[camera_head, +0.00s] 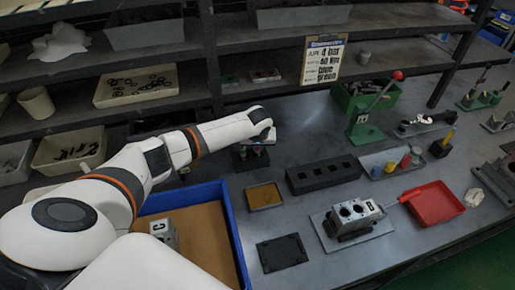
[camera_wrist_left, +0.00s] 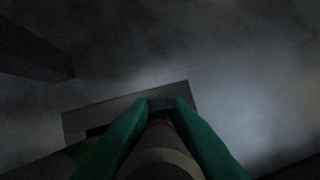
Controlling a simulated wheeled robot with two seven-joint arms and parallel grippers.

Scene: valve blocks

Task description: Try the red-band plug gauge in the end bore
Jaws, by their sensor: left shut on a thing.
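My left gripper (camera_head: 256,147) is at the back middle of the bench, low over a small dark stand (camera_head: 250,161). In the left wrist view its green fingers (camera_wrist_left: 165,106) are shut on a grey round piece with a reddish mark (camera_wrist_left: 160,150), which looks like the red-band plug gauge. Its lower end is hidden, so I cannot tell whether it touches the stand. A grey valve block (camera_head: 350,222) with two round bores on top sits on a plate at front right, well away from the gripper. Its end bore cannot be made out. My right gripper is out of view.
A black block with holes (camera_head: 323,174) lies between the gripper and the valve block. A tray with coloured pieces (camera_head: 391,166), a red tray (camera_head: 434,204) and a green press with a red knob (camera_head: 372,118) stand to the right. A blue-walled tray (camera_head: 236,240) holds another block (camera_head: 163,232).

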